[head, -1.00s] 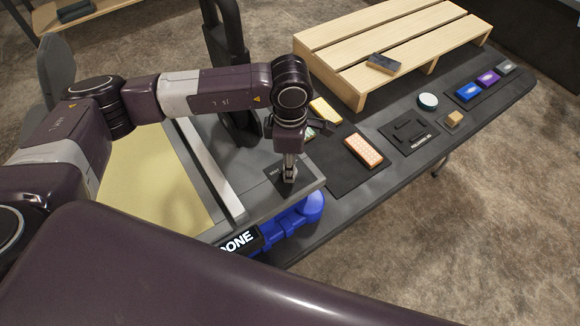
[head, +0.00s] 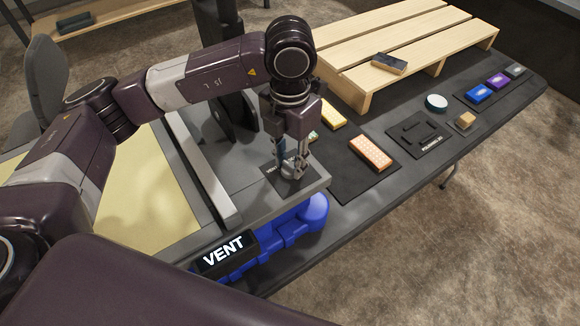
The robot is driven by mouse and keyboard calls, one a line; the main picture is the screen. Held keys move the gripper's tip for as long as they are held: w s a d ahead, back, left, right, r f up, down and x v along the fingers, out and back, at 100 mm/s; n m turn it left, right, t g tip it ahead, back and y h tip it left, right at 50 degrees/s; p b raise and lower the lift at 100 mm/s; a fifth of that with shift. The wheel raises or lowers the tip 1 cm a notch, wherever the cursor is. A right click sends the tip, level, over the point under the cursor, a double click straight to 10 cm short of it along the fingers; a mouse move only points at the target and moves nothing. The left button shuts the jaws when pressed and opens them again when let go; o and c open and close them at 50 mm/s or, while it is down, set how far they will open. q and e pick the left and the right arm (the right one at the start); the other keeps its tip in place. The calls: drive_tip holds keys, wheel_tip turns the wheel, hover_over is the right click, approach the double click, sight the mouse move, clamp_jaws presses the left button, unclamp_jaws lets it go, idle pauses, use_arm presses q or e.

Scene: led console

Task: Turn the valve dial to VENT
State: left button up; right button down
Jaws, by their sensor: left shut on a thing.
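My left gripper (head: 294,158) points down at the grey console block and is shut on the valve dial (head: 294,173). The dial is small, and the fingers hide most of it. It sits on a dark label plate (head: 276,180) whose lettering is mostly covered, so I cannot read the pointer's direction. The display (head: 224,253) on the front of the console is lit and reads VENT. My right gripper is not in view.
Right of the dial, a dark mat holds an orange block (head: 370,152) and a yellow block (head: 332,114). A wooden pallet (head: 400,50) stands behind. A blue part (head: 300,222) lies below the console's edge. A black post (head: 235,75) rises behind my left arm.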

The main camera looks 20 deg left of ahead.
sight(290, 164)
use_arm(q)
drive_tip(key=n+b, duration=0.1)
drive_tip(key=n, duration=0.1)
drive_tip(key=shift+f+n+b, duration=0.1)
drive_tip(key=shift+n+b, duration=0.2)
drive_tip(key=shift+b, duration=0.05)
drive_tip(key=shift+n+b, duration=0.8)
drive_tip(key=shift+n, duration=0.7)
drive_tip(key=shift+w+r, duration=0.1)
drive_tip(key=shift+r, duration=0.1)
drive_tip(key=o, duration=1.2)
drive_tip(key=shift+c, duration=0.2)
drive_tip(key=shift+r, duration=0.1)
wheel_tip(290, 164, up, 12)
drive_tip(key=shift+f, duration=0.2)
